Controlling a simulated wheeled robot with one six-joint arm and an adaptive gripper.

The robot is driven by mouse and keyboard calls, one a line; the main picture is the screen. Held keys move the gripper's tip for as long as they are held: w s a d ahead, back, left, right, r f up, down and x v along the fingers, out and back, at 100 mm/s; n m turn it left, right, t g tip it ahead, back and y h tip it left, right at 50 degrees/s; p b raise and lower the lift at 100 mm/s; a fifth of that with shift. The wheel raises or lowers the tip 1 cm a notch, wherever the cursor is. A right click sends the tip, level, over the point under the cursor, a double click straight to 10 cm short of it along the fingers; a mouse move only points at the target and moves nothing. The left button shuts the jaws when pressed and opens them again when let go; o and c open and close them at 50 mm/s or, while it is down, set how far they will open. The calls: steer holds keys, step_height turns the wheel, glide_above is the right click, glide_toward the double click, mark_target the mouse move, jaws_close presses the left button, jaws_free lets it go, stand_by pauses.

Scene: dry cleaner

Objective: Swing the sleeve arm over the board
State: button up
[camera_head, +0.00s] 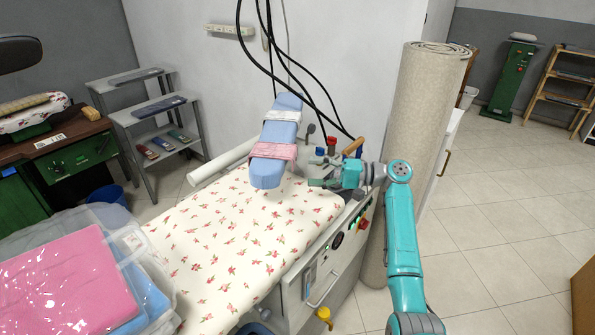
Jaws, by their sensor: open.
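The sleeve arm (268,170) is a narrow blue padded board with a pink band and a paler band around it. It reaches from the back of the table toward the front, above the far part of the ironing board (235,235), which has a white cover with red flowers. My gripper (318,183) is open, just right of the sleeve arm's near end, with a small gap seen between them. Its fingers point left. Whether a finger touches the sleeve arm cannot be told from this view.
Folded clothes in clear plastic (75,280) cover the board's left front. A rolled carpet (415,140) stands close behind my arm on the right. Black cables (300,75) hang above the sleeve arm. Bottles (332,145) stand behind the gripper. Tiled floor is open at right.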

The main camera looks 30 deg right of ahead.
steer(key=shift+v, duration=1.55)
